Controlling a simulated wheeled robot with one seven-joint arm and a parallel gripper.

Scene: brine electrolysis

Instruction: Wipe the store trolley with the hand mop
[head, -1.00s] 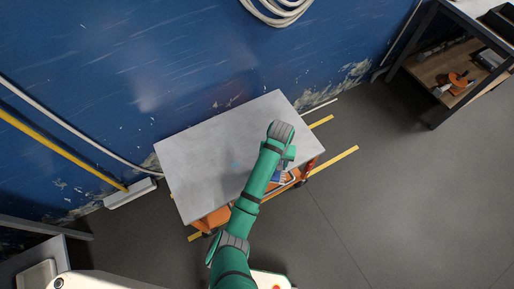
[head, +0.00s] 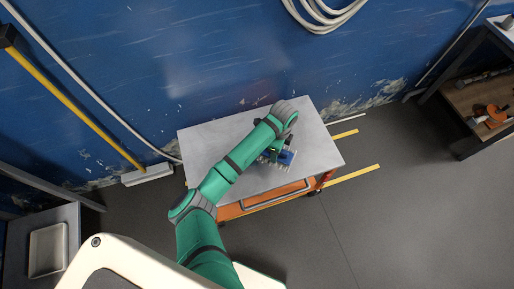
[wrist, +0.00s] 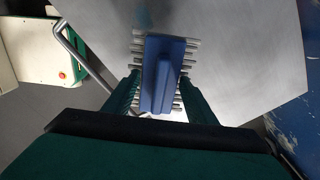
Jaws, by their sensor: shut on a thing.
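The store trolley (head: 205,145) has a flat grey top and an orange lower part, and stands against the blue wall. The hand mop (wrist: 166,85) has a blue back and handle, with a pale fringe along both sides. My gripper (wrist: 160,98) is shut on it, a green finger on each side. In the head view the hand mop (head: 286,157) is over the right half of the trolley top, partly hidden by my arm. The fringe appears at or close to the surface; I cannot tell whether it touches. My arm hides the middle of the top.
A metal push handle (wrist: 75,50) sticks out from the trolley's edge. A dark-framed workbench (head: 470,100) stands at the right. A side table with a pale tray (head: 48,250) is at the lower left.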

